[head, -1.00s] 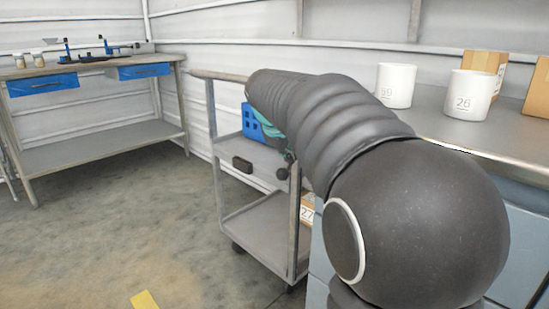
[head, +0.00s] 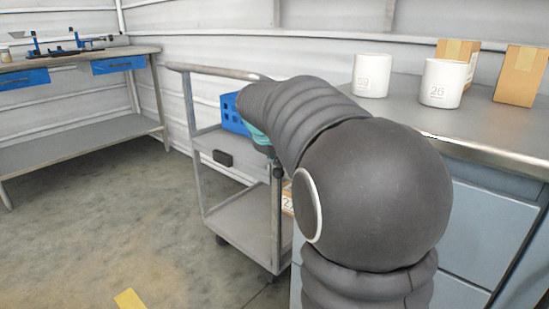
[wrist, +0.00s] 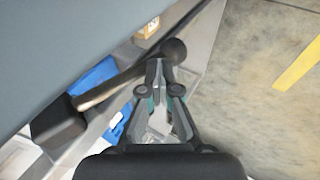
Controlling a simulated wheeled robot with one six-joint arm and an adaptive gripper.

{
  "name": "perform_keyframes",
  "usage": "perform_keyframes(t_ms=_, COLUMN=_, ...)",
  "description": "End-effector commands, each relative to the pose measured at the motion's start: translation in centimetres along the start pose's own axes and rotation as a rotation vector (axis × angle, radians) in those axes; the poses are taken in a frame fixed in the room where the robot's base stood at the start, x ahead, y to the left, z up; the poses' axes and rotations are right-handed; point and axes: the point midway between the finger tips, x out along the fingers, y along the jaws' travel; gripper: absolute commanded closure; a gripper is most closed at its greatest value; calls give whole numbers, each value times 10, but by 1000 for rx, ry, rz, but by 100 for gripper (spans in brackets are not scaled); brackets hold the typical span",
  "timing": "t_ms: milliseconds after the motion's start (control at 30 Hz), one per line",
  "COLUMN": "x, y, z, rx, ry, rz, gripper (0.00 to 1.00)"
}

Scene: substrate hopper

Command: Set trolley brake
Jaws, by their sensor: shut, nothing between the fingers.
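The grey trolley (head: 215,72) stands in the middle of the head view, partly behind my arm. In the wrist view a dark lever (wrist: 118,84) slants across, from a black block (wrist: 55,120) at the left to a round black knob (wrist: 173,50). In the head view a small dark knob (head: 278,172) shows by the trolley's near post, and a black block (head: 222,158) is on its upper shelf edge. My gripper (wrist: 160,64) is shut and empty, its tips close to the lever just below the knob. I cannot tell whether they touch.
A blue crate (head: 232,115) is on the trolley's upper shelf. A counter (head: 420,115) with white tubs (head: 443,82) and cardboard boxes (head: 520,76) stands at right. A workbench (head: 85,68) is at far left. The floor (head: 100,220) between is clear, with a yellow mark (head: 130,299).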

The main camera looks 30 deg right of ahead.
Motion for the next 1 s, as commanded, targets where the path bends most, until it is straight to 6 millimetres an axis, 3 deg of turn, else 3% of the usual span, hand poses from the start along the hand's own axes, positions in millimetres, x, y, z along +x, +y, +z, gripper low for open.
perform_keyframes(t_ms=633, x=-2, y=-2, z=1, rx=-1, ry=-3, rz=-1, gripper=100)
perform_keyframes(t_ms=1000, x=-53, y=-36, z=1, rx=4, ry=-2, rz=2, gripper=100)
